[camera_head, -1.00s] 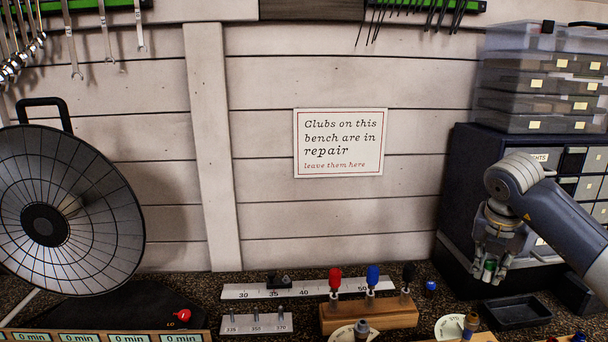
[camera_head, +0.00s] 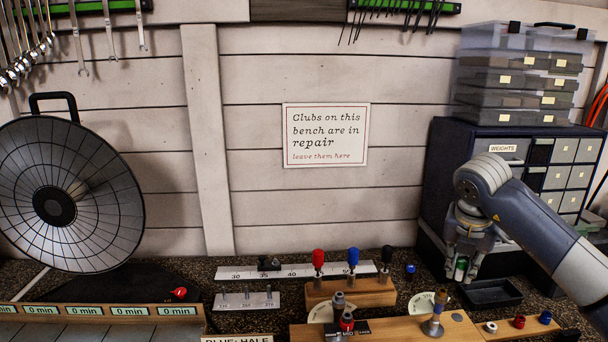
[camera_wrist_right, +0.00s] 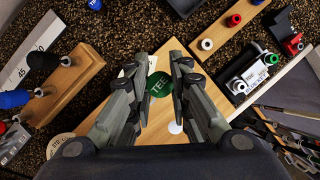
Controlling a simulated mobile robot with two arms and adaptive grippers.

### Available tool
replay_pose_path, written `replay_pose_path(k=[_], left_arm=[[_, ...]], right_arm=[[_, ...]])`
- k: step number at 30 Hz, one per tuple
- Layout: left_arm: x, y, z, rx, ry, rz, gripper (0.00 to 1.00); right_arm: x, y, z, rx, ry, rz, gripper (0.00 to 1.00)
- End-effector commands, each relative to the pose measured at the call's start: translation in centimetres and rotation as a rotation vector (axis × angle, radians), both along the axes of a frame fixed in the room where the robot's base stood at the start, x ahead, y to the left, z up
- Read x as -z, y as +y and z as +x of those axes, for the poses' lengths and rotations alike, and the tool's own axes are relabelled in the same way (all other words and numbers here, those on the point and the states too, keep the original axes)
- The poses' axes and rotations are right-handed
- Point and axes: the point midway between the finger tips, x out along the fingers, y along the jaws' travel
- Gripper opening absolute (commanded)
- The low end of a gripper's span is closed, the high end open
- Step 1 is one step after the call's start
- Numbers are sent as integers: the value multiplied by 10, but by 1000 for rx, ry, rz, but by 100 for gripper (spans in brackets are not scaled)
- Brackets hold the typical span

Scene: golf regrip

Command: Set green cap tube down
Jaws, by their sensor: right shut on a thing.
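My right gripper (camera_head: 462,268) is shut on the green cap tube (camera_head: 461,268), above the back right of the bench, by the left end of a black tray in the head view. Only a small green and pale part of the tube shows between the fingers there. In the right wrist view a round green face marked TEE (camera_wrist_right: 160,85) shows between the fingertips (camera_wrist_right: 157,84), apparently the tube's cap. The rest of the tube is hidden behind it. My left gripper is in neither view.
The black tray (camera_head: 492,294) lies below and right of the gripper. A wooden block with red, blue and black handled tools (camera_head: 350,292) stands to the left. A wooden board with small parts (camera_head: 400,330) lies in front. A dark drawer cabinet (camera_head: 437,185) stands behind.

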Motion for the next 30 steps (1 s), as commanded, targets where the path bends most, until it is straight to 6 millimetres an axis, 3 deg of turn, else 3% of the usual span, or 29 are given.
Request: replay_pose_path(k=[9, 20, 30], left_arm=[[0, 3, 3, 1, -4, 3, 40], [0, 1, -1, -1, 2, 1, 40], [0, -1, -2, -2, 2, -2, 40]], right_arm=[[3, 72, 6, -132, 0, -2, 0], [28, 95, -21, -633, 3, 2, 0], [55, 127, -60, -1283, 2, 7, 0]])
